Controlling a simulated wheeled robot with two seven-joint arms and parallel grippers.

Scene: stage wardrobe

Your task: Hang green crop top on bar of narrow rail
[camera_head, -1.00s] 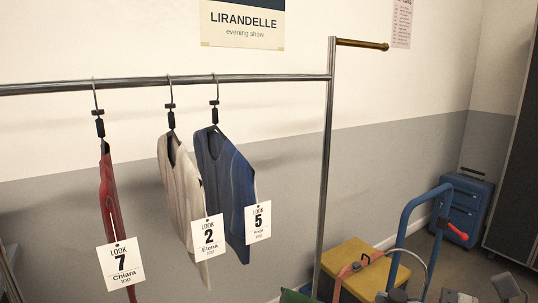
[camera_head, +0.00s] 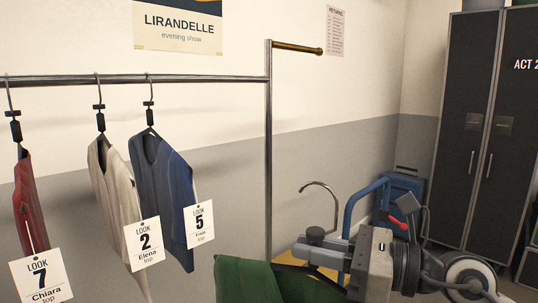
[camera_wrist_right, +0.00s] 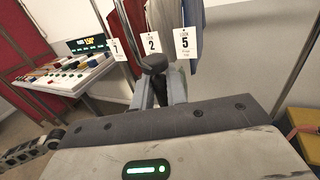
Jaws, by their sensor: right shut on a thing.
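The green crop top (camera_head: 268,280) hangs from a hanger with a curved metal hook (camera_head: 322,186) at the bottom centre of the head view; its lower part is cut off. My right gripper (camera_head: 335,248) is shut on the hanger's dark block below the hook; the fingers (camera_wrist_right: 158,88) close on that block in the right wrist view too. The rail's metal bar (camera_head: 200,79) is up and left of the hook, which is clear of it and lower in the picture. My left gripper is not in view.
Red (camera_head: 30,205), cream (camera_head: 115,180) and blue (camera_head: 165,175) tops with tags hang on the bar. Bare bar lies between the blue top and the upright post (camera_head: 268,160). A brass stub (camera_head: 298,47) juts right from the post. A blue trolley handle (camera_head: 362,195) stands behind my gripper.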

